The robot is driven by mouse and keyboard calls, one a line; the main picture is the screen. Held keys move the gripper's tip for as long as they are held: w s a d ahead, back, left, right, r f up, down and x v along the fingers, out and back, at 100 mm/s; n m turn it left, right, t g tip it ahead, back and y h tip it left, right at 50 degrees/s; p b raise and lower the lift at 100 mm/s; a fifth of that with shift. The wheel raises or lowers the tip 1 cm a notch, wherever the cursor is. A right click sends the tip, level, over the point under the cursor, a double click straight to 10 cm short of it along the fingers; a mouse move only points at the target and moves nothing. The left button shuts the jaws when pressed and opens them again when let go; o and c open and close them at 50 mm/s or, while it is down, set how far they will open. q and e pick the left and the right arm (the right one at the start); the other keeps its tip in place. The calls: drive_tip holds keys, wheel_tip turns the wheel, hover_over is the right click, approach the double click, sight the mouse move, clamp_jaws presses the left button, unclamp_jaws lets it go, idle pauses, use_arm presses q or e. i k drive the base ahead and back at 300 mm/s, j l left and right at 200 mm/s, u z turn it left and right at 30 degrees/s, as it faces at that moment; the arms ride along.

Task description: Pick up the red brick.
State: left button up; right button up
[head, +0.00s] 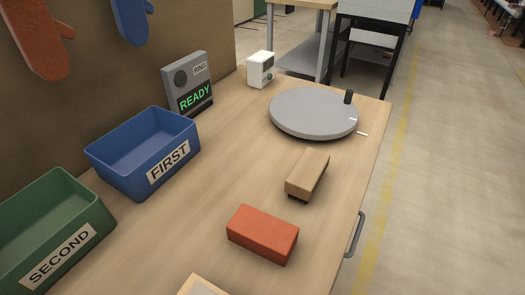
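The red brick (262,234) lies on the wooden table, near the middle of its front part. Its top and front side face show, and nothing covers it. No gripper or arm of mine shows in the head view, so where my grippers are relative to the brick cannot be seen.
A tan block (307,174) with dark parts beneath lies behind the brick. A grey turntable (312,112) stands farther back. A blue bin (150,150) marked FIRST and a green bin (50,235) marked SECOND stand left. A grey READY box (188,85) stands behind.

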sight(273, 238)
drive_tip(key=i+l+u, duration=0.1)
drive_tip(key=l+u, duration=0.15)
drive_tip(key=u, duration=0.2)
drive_tip(key=l+u, duration=0.6)
drive_tip(key=u, duration=0.25)
drive_tip(key=l+u, duration=0.25)
drive_tip(key=u, duration=0.2)
drive_tip(key=k+l+u, duration=0.1)
drive_tip(key=l+u, duration=0.15)
drive_tip(key=u, duration=0.2)
drive_tip(key=k+l+u, duration=0.15)
drive_tip(key=u, duration=0.25)
drive_tip(key=k+l+u, duration=0.15)
drive_tip(key=u, duration=0.3)
drive_tip(key=l, duration=0.1)
